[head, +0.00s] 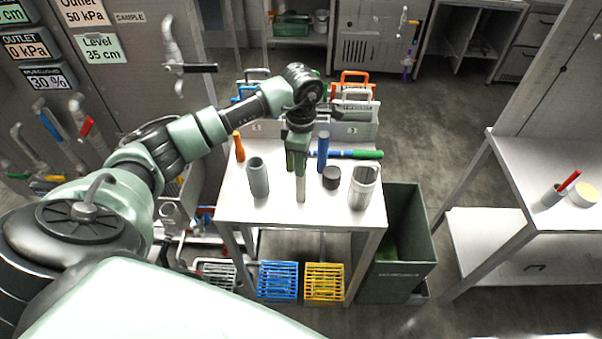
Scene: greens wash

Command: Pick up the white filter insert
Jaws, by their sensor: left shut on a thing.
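My left gripper (299,150) comes in from the left and points down over the small white table. It is shut on a slim, pale upright piece (300,188), which looks like the white filter insert. The gripper hides the top of this piece. I cannot tell whether its lower end touches the tabletop. My right gripper is not in view.
The table (275,210) also carries a grey cylinder (258,178), a blue bottle (323,152), a dark round cap (331,178), a whitish open cylinder (363,188) and an orange-handled tool (239,147). A dark green bin (407,225) stands to the right.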

